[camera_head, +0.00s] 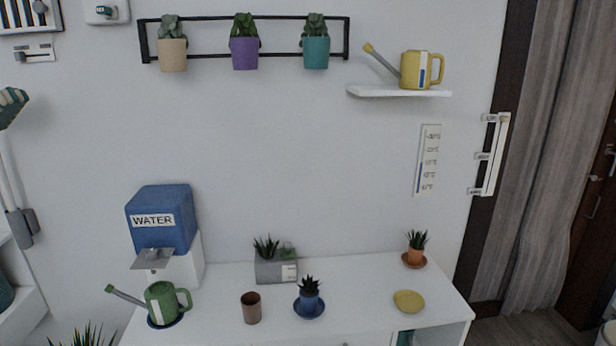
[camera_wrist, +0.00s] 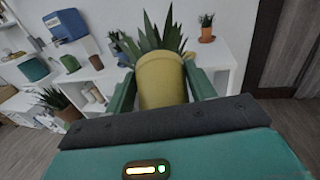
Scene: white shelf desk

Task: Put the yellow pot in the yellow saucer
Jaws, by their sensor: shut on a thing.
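The yellow pot (camera_wrist: 161,80) with a spiky green plant is in the wrist view, between the two green fingers of my gripper (camera_wrist: 161,88). My gripper is shut on the pot, which hangs in front of the desk. The pot and my gripper do not show in the head view. The yellow saucer (camera_head: 408,301) lies empty on the right part of the white desk top in the head view.
On the white desk (camera_head: 350,270) stand a terracotta pot (camera_head: 415,256) on a saucer, a blue pot (camera_head: 310,301) on a blue saucer, a brown cup (camera_head: 251,307), a grey planter (camera_head: 277,269), a green watering can (camera_head: 163,302) and a blue water tank (camera_head: 162,220). Desk space around the yellow saucer is clear.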

